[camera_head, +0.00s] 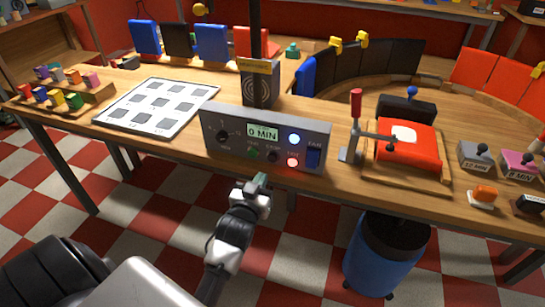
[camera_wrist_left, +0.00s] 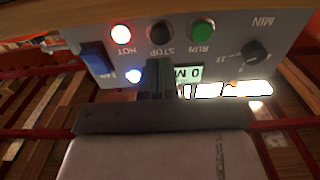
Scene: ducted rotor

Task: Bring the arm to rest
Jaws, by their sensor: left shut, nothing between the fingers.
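My left gripper (camera_head: 259,184) is shut and empty, in front of and a little below the grey control panel (camera_head: 217,145) on the wooden table. In the left wrist view the gripper (camera_wrist_left: 160,80) points at the panel face, which appears upside down, and overlaps part of the display. I cannot tell whether the tips touch the panel. The display (camera_head: 262,132) reads 0 MIN. The panel has a green RUN button (camera_wrist_left: 202,31), a black STOP button (camera_wrist_left: 160,32), a lit red HOT lamp (camera_wrist_left: 121,34), a blue FAN switch (camera_head: 313,157) and a lit blue-white lamp (camera_head: 294,139).
The wooden table edge (camera_head: 400,203) runs close to my arm. A red clamp press (camera_head: 408,148) stands right of the panel, and a white tray with grey squares (camera_head: 158,107) lies left. A blue bin (camera_head: 385,262) stands below the table. Open checkered floor lies left of my arm.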

